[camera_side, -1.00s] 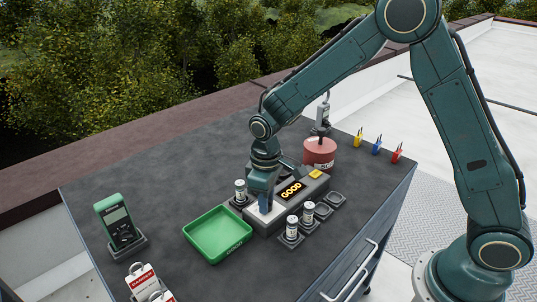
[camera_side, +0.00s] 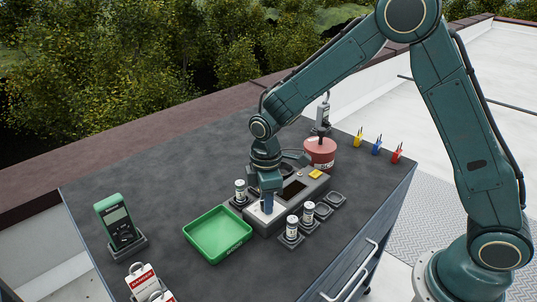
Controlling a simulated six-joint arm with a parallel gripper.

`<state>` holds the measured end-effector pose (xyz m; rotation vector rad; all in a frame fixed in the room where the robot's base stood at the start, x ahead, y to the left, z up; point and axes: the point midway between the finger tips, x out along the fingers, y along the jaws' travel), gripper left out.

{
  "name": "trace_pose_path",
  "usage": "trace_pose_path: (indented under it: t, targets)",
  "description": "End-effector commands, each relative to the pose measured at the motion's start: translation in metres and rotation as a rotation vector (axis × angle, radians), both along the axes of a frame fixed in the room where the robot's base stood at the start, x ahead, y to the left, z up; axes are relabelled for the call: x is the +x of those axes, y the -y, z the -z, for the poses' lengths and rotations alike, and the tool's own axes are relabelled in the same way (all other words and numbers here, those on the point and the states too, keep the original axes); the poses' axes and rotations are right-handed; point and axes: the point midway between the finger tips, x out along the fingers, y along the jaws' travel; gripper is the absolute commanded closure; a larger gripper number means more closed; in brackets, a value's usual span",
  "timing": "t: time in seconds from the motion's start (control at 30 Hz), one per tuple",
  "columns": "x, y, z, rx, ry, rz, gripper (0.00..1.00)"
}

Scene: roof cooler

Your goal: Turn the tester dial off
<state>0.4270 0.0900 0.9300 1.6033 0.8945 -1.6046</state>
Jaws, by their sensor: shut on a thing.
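The tester (camera_side: 288,213) is a dark grey box near the middle of the bench, with a dark, blank display (camera_side: 293,188) and a yellow button (camera_side: 315,174). My gripper (camera_side: 267,204) points down over the light panel at the tester's left end. It is shut on the dial there. The dial itself is mostly hidden by the fingers, so I cannot read its position.
A green tray (camera_side: 190,233) lies left of the tester. Small cylinders stand in holders at its left (camera_side: 240,190) and front (camera_side: 292,228). The back left bench is clear.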

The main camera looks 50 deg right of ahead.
Motion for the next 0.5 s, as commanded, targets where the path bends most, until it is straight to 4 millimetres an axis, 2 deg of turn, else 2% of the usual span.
trace_pose_path:
  t: [0.37, 0.4, 0.5]
  targets:
    - [0.0007, -0.0003, -0.0012, 0.001, 0.003, -0.01, 0.96]
    - [0.0008, -0.0003, -0.0012, 0.001, 0.003, -0.01, 0.72]
    - [0.0007, -0.0003, -0.0011, 0.001, 0.003, -0.009, 0.52]
